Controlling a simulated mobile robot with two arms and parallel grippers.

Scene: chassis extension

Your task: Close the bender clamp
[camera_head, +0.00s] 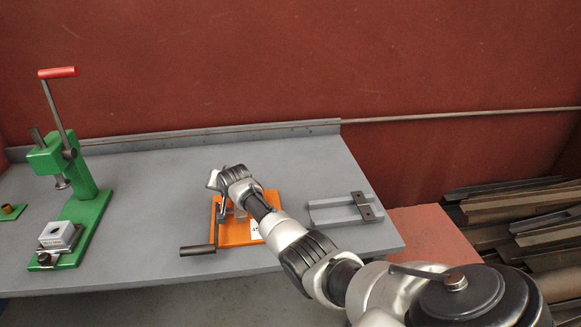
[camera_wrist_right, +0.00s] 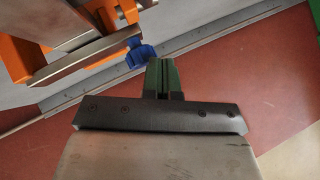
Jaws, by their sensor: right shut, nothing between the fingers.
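The orange bender (camera_head: 236,233) stands on the grey table, with a dark lever handle (camera_head: 198,250) sticking out at its front left. My right arm covers much of it in the head view. In the right wrist view, orange bender parts (camera_wrist_right: 22,58), steel bars (camera_wrist_right: 82,60) and a blue knob (camera_wrist_right: 140,54) show at upper left. My right gripper (camera_wrist_right: 162,68) is shut and empty, its fingers just right of the blue knob; I cannot tell if they touch it. The clamp's own position is not clear. My left gripper is not in view.
A green press (camera_head: 85,205) with a red-tipped lever stands at the left of the table (camera_head: 140,262). A grey fixture with a dark block (camera_head: 366,207) lies right of the bender. Metal profiles (camera_head: 520,210) are stacked at far right. A red wall is behind.

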